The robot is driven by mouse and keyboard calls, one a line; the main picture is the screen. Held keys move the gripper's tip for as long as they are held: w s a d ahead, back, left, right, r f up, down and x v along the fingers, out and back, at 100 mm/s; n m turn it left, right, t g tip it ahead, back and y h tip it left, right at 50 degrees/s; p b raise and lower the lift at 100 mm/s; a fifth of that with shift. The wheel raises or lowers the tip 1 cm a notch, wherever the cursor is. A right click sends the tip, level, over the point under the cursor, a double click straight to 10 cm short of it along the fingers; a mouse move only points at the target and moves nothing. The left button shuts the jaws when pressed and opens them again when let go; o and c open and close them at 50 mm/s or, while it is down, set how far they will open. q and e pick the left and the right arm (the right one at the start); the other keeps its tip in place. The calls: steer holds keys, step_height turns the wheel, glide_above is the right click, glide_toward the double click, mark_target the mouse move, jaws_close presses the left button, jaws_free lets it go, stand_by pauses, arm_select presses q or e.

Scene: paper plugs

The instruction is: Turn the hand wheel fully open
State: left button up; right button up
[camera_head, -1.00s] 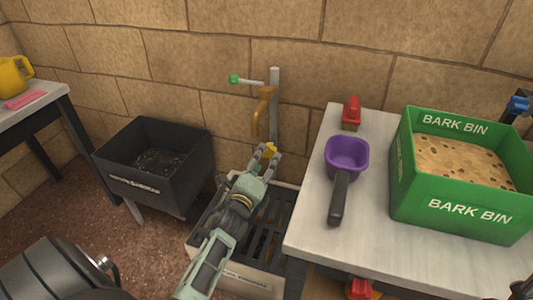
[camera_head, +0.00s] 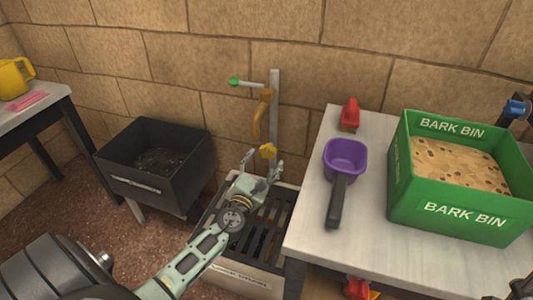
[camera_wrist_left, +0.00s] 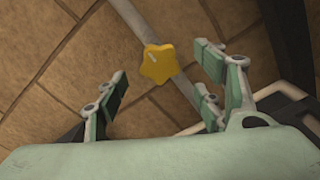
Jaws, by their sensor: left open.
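The hand wheel (camera_head: 267,151) is a small yellow, lobed knob low on the grey upright pipe (camera_head: 274,105), under an orange-brown spout. In the left wrist view the yellow wheel (camera_wrist_left: 158,64) shows as a star shape ahead of the fingers, in the space between them. My left gripper (camera_head: 262,168) is open just in front of and below the wheel, over the slatted grate. In the left wrist view my left gripper (camera_wrist_left: 160,85) has its fingers spread wide, apart from the wheel and holding nothing. My right gripper does not show.
A slatted grate box (camera_head: 262,222) stands beneath the pipe. A black bin (camera_head: 165,190) is to its left. The white table (camera_head: 375,245) at the right holds a purple scoop (camera_head: 345,158), a red item (camera_head: 350,115) and a green bark bin (camera_head: 465,212). A stone wall is behind.

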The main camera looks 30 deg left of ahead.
mark_target(267, 153)
arm_select(q)
steer(key=shift+x, duration=2)
steer(key=c, duration=1.3)
steer(key=shift+o, duration=0.2)
steer(key=shift+d, duration=0.1)
steer(key=shift+f+b, duration=0.1)
steer(key=shift+b, duration=0.2)
